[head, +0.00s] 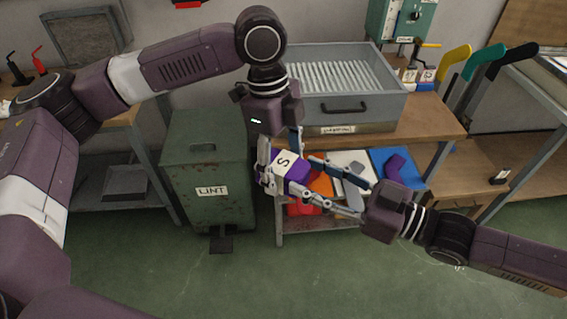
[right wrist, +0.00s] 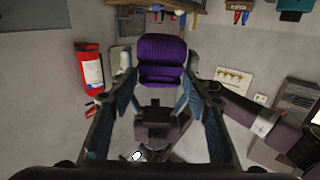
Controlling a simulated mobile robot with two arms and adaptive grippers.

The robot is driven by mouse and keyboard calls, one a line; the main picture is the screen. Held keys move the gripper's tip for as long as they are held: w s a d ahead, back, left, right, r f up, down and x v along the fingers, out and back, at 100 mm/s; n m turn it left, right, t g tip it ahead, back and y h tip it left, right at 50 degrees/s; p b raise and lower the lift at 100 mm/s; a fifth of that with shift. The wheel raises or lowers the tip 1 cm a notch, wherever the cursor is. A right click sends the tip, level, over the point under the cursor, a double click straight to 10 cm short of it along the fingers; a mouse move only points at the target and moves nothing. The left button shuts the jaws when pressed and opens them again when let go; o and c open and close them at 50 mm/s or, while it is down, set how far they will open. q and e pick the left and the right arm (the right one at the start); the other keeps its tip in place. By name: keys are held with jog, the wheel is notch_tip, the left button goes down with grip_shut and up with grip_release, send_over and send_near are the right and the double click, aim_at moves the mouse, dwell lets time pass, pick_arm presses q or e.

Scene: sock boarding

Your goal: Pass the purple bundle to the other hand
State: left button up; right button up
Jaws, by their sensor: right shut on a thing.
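The purple bundle (head: 297,170) with a white band marked S (head: 284,161) is held in the air in front of the bench. My right gripper (head: 308,182) reaches in from the right and is shut on it. In the right wrist view the bundle (right wrist: 160,60) sits between the right fingertips. My left gripper (head: 276,158) points down from above, its fingers apart on either side of the bundle's left end. Whether the left fingers touch it is hard to tell.
A green LINT bin (head: 208,180) stands at the left. A grey machine box (head: 345,100) is on the wooden bench behind. Below, a shelf holds orange, white and blue trays, the blue one (head: 420,180) with a purple item (head: 399,168). The floor in front is clear.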

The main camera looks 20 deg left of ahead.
pick_arm(q)
jog(key=c, duration=1)
jog(key=shift+c, duration=0.6)
pick_arm(e)
jog(key=o, duration=1.3)
